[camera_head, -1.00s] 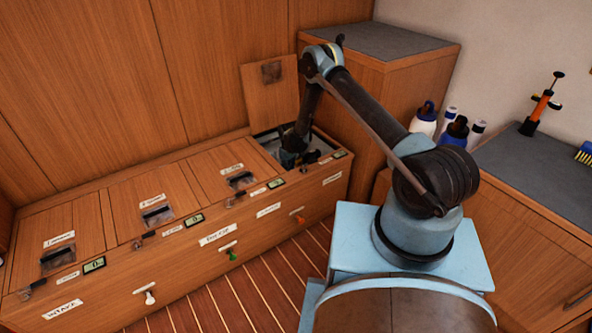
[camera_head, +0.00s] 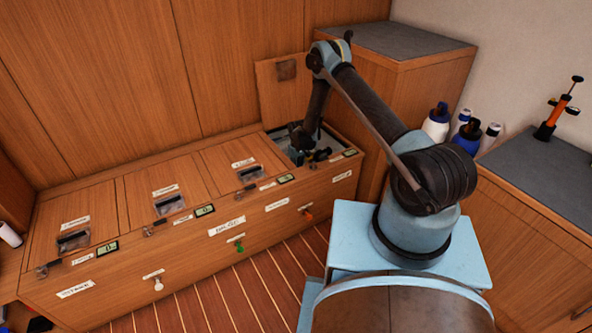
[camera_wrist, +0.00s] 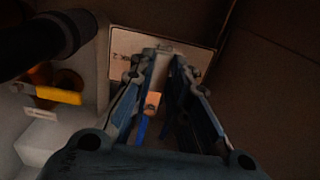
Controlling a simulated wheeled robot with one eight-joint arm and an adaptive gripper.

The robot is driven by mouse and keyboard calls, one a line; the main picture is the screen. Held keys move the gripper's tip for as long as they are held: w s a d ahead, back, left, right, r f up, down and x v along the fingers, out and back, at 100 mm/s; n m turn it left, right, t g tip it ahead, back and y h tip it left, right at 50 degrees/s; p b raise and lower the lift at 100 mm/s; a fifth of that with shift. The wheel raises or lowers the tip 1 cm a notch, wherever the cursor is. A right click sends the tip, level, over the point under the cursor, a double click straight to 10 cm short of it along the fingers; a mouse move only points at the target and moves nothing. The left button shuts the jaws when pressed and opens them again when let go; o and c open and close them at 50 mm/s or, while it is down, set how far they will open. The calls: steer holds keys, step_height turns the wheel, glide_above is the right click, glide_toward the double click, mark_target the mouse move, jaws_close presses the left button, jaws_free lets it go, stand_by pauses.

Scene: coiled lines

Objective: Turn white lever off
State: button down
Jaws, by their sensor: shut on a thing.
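My gripper (camera_wrist: 160,62) reaches down into the open compartment at the far right end of the wooden bench. It also shows in the head view (camera_head: 318,155), where its tips are hard to make out. In the wrist view the fingers come together around a pale, upright lever-like piece (camera_wrist: 158,74), which looks like the white lever. The fingers hide much of it, and its exact position cannot be told. A yellow lever (camera_wrist: 58,95) lies apart, to the left of the fingers.
The compartment's wooden lid (camera_head: 284,88) stands upright behind the opening. Small white (camera_head: 158,284), green (camera_head: 239,246) and orange (camera_head: 308,214) knobs sit on the bench front. A tall cabinet (camera_head: 395,65) stands close right of the compartment. Bottles (camera_head: 437,122) stand further right.

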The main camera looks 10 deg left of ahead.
steer(key=c, duration=1.6)
jaws_free()
steer(key=shift+s+a, duration=0.1)
steer(key=shift+o, duration=0.4)
step_height(320, 180, up, 12)
